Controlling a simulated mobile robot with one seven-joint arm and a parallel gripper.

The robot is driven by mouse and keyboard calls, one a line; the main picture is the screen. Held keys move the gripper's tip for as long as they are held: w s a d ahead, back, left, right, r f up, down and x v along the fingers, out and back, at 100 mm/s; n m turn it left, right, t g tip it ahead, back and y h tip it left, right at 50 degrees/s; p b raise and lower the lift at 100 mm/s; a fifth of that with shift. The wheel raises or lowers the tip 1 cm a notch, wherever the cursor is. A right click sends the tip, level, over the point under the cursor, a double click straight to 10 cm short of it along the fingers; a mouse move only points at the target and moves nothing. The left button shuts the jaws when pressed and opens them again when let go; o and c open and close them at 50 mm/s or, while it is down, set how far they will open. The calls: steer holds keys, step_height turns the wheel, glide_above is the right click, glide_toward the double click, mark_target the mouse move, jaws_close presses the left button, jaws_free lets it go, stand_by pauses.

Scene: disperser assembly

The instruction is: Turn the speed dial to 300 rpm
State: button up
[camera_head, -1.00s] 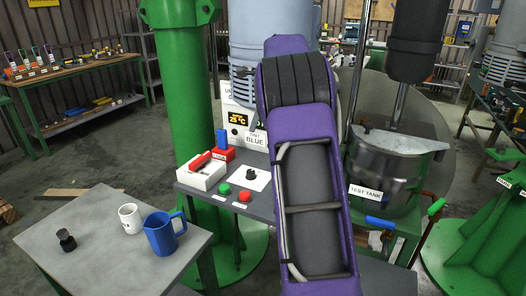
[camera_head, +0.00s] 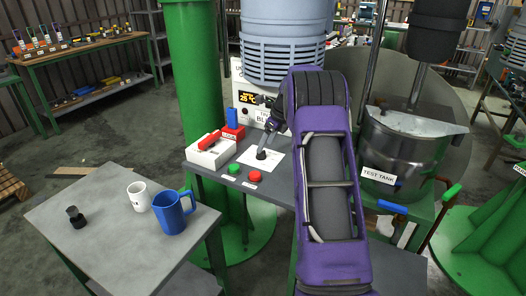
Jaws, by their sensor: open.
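The speed dial (camera_head: 261,155) is a small black knob on a white plate (camera_head: 274,166) on the grey control table. My gripper (camera_head: 263,150) points down from the upper right, with its tip right at the dial. Its fingers are small and dark here, so whether they touch the dial or stand just around it cannot be told. It holds nothing that I can see. Any speed marks on the plate are too small to read.
A green button (camera_head: 234,168) and a red button (camera_head: 255,176) sit in front of the plate. A white box with a red item (camera_head: 210,151) and a red-blue block (camera_head: 232,127) stand left. The test tank (camera_head: 412,150) is at right. A blue jug (camera_head: 172,211) stands on the near-left table.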

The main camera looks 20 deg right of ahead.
mark_target(263, 152)
steer(key=shift+x, duration=1.95)
jaws_close()
